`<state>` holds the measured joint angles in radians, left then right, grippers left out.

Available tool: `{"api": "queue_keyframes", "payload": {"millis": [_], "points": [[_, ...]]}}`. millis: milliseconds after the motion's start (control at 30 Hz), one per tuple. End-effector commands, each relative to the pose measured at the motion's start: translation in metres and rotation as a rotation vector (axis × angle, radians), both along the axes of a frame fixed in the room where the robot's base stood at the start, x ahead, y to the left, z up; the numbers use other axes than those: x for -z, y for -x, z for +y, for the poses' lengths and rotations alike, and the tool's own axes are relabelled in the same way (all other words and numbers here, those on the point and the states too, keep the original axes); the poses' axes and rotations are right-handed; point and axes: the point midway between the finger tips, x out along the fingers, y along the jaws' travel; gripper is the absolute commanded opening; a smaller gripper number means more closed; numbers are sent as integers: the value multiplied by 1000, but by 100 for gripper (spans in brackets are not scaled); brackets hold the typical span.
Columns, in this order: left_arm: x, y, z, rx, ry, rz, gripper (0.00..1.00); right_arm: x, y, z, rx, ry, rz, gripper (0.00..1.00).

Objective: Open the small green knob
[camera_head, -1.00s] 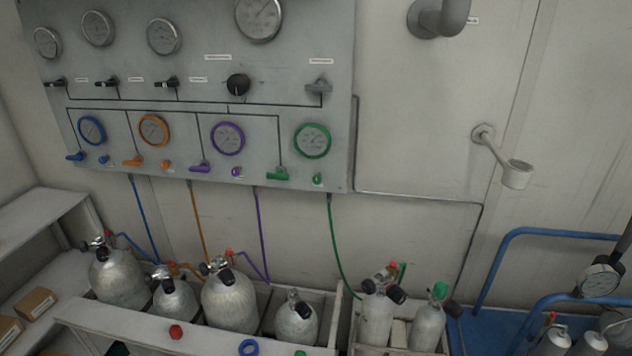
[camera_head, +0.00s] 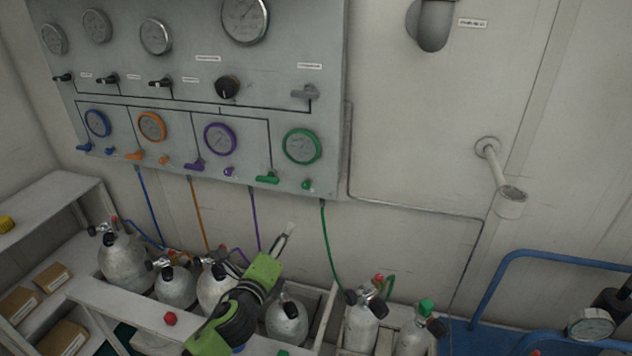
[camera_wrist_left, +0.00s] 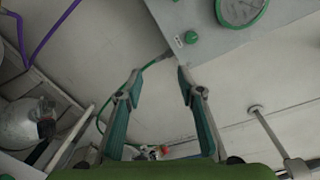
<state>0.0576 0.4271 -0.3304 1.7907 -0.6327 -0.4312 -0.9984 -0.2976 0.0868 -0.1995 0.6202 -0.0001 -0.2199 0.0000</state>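The small green knob (camera_head: 307,185) is on the lower edge of the grey panel (camera_head: 200,100), below the green-rimmed gauge (camera_head: 302,146) and right of the green lever (camera_head: 268,178). In the left wrist view the knob (camera_wrist_left: 192,37) shows ahead of the fingers, by the panel's edge. My left gripper (camera_head: 287,232) is below the panel, lower and slightly left of the knob, pointing up towards it. Its fingers (camera_wrist_left: 160,74) are apart with nothing between them, and they do not touch the knob. My right gripper is not in view.
Grey cylinders (camera_head: 362,325) stand in white crates below the panel. A green hose (camera_head: 327,245) hangs from the panel close to my left gripper. A wall-mounted arm with a cup (camera_head: 510,202) and blue rails (camera_head: 560,258) are at the right.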

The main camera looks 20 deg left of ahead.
Motion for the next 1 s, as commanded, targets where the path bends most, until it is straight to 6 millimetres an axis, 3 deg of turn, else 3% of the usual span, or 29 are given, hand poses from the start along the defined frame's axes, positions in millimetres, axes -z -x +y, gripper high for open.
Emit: {"api": "queue_keyframes", "payload": {"millis": [33, 100, 200, 367, 533, 800, 1000], "points": [[-25, -1, -4, 12, -42, -41, 35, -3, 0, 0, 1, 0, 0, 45], [-45, -1, -7, 19, -85, -78, 35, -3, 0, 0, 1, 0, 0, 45], [-56, -3, -9, 22, -109, -97, 35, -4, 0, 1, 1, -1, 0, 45], [-58, -20, -10, 22, -108, -100, 35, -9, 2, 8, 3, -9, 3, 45], [-59, -52, -11, 21, -106, -99, 35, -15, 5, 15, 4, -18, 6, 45], [-56, -101, -12, 21, -104, -98, 35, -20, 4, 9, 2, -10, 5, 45], [-56, -127, -13, 21, -104, -98, 35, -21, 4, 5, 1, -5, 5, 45]]}}
